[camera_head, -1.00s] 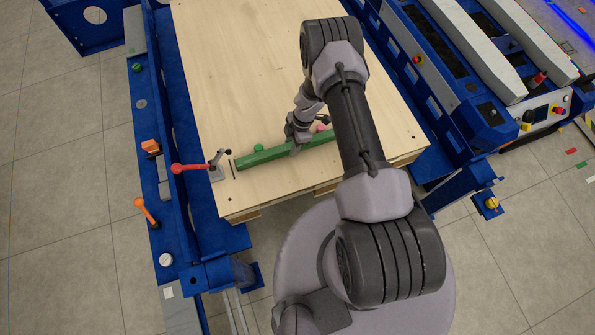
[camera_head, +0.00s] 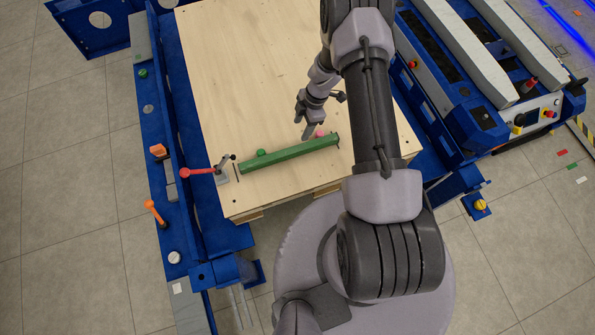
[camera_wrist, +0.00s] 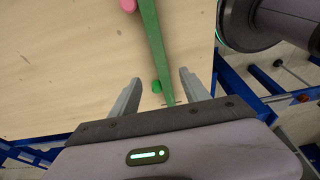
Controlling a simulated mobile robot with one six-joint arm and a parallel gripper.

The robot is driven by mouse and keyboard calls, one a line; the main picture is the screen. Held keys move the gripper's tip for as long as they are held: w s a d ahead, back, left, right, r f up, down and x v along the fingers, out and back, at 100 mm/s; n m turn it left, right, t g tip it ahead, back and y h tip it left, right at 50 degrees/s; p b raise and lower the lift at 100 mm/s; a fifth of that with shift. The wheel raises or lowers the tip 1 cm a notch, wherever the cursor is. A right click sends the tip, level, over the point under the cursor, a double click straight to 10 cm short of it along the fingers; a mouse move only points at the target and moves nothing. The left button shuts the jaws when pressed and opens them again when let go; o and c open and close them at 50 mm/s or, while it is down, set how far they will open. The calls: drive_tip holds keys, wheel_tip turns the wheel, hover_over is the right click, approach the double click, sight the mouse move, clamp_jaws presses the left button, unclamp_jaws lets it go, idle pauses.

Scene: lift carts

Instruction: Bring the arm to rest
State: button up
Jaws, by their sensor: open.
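My gripper (camera_head: 309,128) is above the wooden board in the head view, near the right part of a green bar. The gripper also shows in the wrist view (camera_wrist: 158,90), with its two fingers apart and nothing held between them. The green bar (camera_head: 288,154) lies on the wooden board (camera_head: 235,60) near its front edge, and in the wrist view the bar (camera_wrist: 153,45) runs away from between the fingers. My arm reaches over the right part of the board and hides some of it.
A green knob (camera_head: 261,153) and a pink knob (camera_head: 320,134) are beside the bar. A red-handled clamp (camera_head: 200,171) stands at the board's left front corner. Blue cart frames (camera_head: 165,120) flank the board. The board's middle is bare.

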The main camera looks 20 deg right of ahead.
drive_tip(key=shift+v, duration=0.8)
